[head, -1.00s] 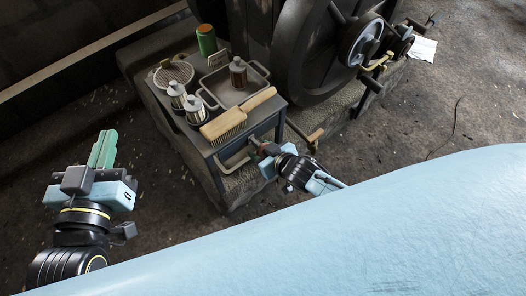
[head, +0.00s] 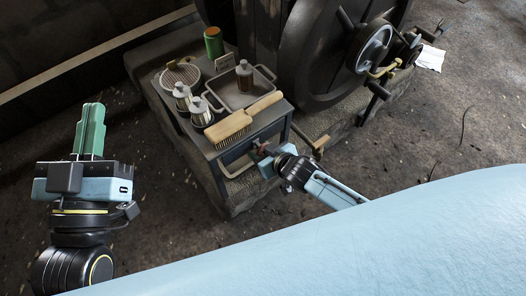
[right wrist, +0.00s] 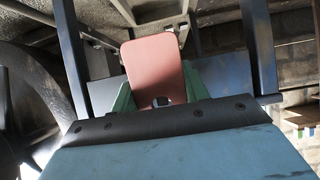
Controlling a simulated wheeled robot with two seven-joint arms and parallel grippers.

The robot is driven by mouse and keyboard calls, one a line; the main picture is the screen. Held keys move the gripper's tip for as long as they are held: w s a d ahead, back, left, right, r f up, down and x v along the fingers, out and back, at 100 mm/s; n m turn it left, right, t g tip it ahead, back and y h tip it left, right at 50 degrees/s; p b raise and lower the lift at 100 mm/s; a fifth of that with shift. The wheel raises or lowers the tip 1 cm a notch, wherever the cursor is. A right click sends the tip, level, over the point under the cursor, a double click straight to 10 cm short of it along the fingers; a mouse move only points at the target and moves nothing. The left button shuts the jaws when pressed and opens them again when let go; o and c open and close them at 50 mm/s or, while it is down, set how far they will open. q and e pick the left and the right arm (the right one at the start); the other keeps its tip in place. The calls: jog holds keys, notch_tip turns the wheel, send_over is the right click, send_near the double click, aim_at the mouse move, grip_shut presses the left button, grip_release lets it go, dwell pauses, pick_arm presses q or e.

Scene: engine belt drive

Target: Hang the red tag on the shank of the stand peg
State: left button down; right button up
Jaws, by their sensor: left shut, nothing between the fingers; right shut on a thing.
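The red tag (right wrist: 155,68) stands upright between the green fingers of my right gripper (right wrist: 158,98) in the right wrist view. Its flat face is toward the camera, with a dark hole near the bottom. In the head view the right gripper (head: 262,152) is at the front side of the metal cart (head: 226,168), below its top; only a speck of red shows there. My left gripper (head: 91,130) is shut and empty, off to the left of the cart. I cannot clearly pick out the stand peg; the tag covers part of the view behind it.
The cart top holds a brush (head: 243,117), a metal tray (head: 262,82), several small cans and a round sieve-like dish (head: 177,76). A green can (head: 214,42) stands behind. A large dark flywheel (head: 325,55) is to the right. The floor right of the cart is mostly clear.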

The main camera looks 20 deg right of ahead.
jog(key=shift+w+a, duration=0.2)
jog(key=shift+w, duration=0.3)
jog(key=shift+w+a+f+b, duration=0.15)
jog(key=shift+w+f+b, duration=0.1)
jog(key=shift+w+b, duration=0.2)
pick_arm(q)
jog(key=shift+s+r+t+h, duration=0.15)
jog(key=shift+s+r+t, duration=0.1)
jog(key=shift+r+t, duration=0.3)
jog(key=shift+s+r+t+h, duration=0.2)
jog(key=shift+r+t, duration=0.15)
jog(key=shift+r, duration=0.25)
pick_arm(e)
jog(key=shift+f, duration=0.1)
jog(key=o, duration=1)
jog(key=shift+f, duration=0.1)
jog(key=shift+o, duration=0.2)
pick_arm(q)
jog(key=shift+f, duration=0.1)
pick_arm(e)
jog(key=shift+s, duration=0.1)
